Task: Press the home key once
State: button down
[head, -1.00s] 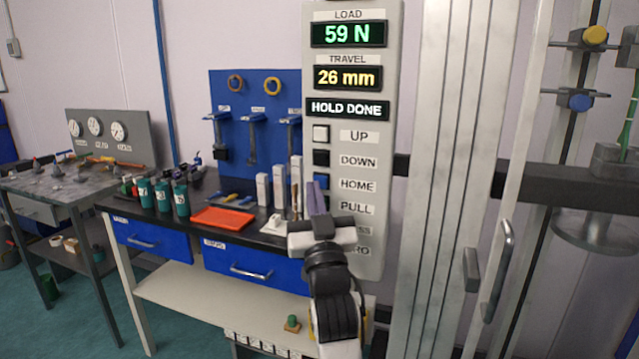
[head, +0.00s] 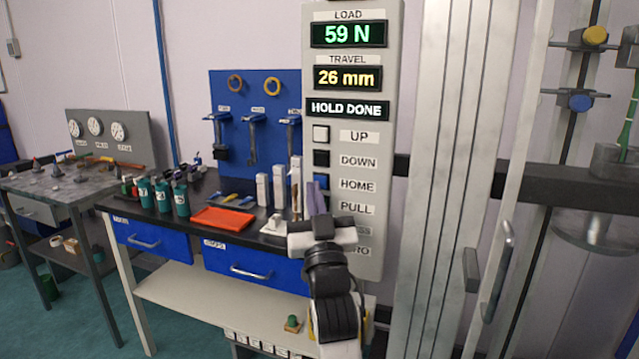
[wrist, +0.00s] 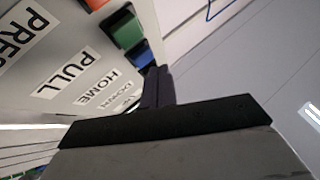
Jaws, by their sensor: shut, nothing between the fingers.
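The control panel (head: 392,130) stands upright in front of me. Its displays read 59 N, 26 mm and HOLD DONE. The home key (head: 320,181) is a blue square beside the HOME label; it also shows in the wrist view (wrist: 139,54), beyond the green key (wrist: 122,28). My gripper (head: 317,187) is shut and empty, its fingertips at or just before the home key and covering part of it. In the wrist view the fingertips (wrist: 157,70) lie close to the blue key; I cannot tell whether they touch it.
The white up key (head: 321,133) and black down key (head: 321,158) are above the home key. My arm hides the lower keys and labels. Left is a bench with bottles and an orange tray (head: 223,219). Right are the machine's metal columns (head: 445,150).

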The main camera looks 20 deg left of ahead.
jog(key=shift+w, duration=0.15)
dwell(0.6)
jog(key=shift+w, duration=0.3)
jog(key=shift+w, duration=0.45)
dwell(0.6)
jog(key=shift+s, duration=0.85)
jog(key=shift+s, duration=0.1)
jog(key=shift+s, duration=2.4)
